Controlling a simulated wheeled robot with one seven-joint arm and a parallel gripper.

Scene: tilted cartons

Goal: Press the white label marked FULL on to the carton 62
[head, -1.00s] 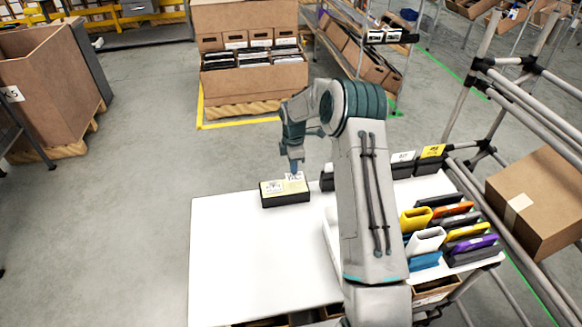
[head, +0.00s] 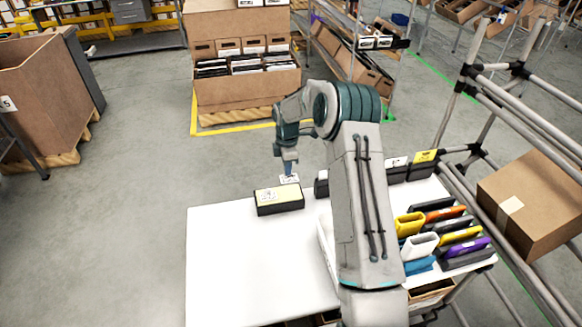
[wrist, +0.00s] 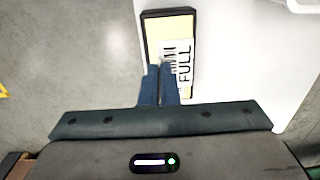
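My gripper (head: 288,172) is shut on a white label (head: 289,179) and holds it just above a black block with a yellow top (head: 280,207) at the table's back edge. In the wrist view the label (wrist: 184,64) reads FULL and lies at the fingertips, over the block's yellow face (wrist: 152,42). Another white label (head: 267,196) lies on the block, partly hidden in the wrist view. A brown carton (head: 535,200) with a pale patch sits tilted on the rack at the right. I cannot read a number 62 on any carton.
The white table (head: 240,270) is clear at its left. Coloured holders (head: 422,245) and black bins (head: 420,170) fill its right side. A large open box (head: 35,90) stands far left.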

